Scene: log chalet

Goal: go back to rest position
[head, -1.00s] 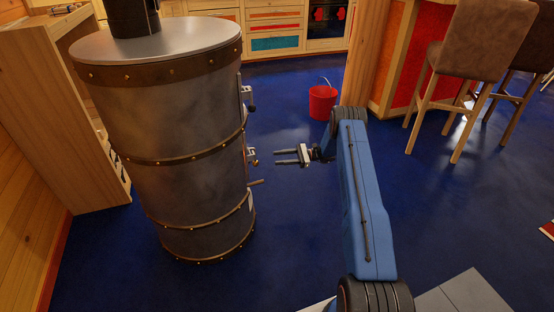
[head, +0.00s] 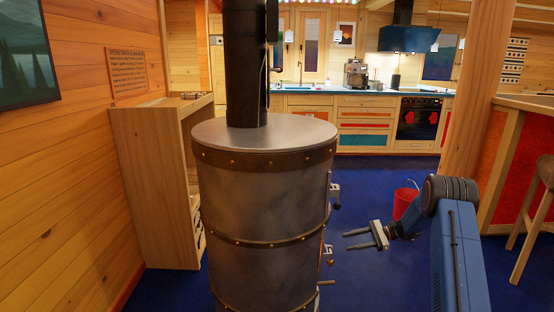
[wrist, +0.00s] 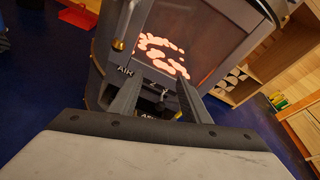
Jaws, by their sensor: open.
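My gripper (head: 358,237) is open and empty in the head view, to the right of the metal stove, with its fingers pointing left toward it. A gap shows between the fingertips and the stove. In the wrist view my gripper (wrist: 155,90) has its two dark fingers apart, in front of the stove's face. The stove (head: 265,195) is a grey drum with riveted brown bands and a black flue pipe. In the wrist view the stove (wrist: 205,30) shows a window with glowing embers and an "AIR" label below it.
A wooden shelf unit (head: 155,180) stands left of the stove. A wooden post (head: 470,90) and a bar stool (head: 538,215) are at the right. Kitchen cabinets (head: 365,125) line the back.

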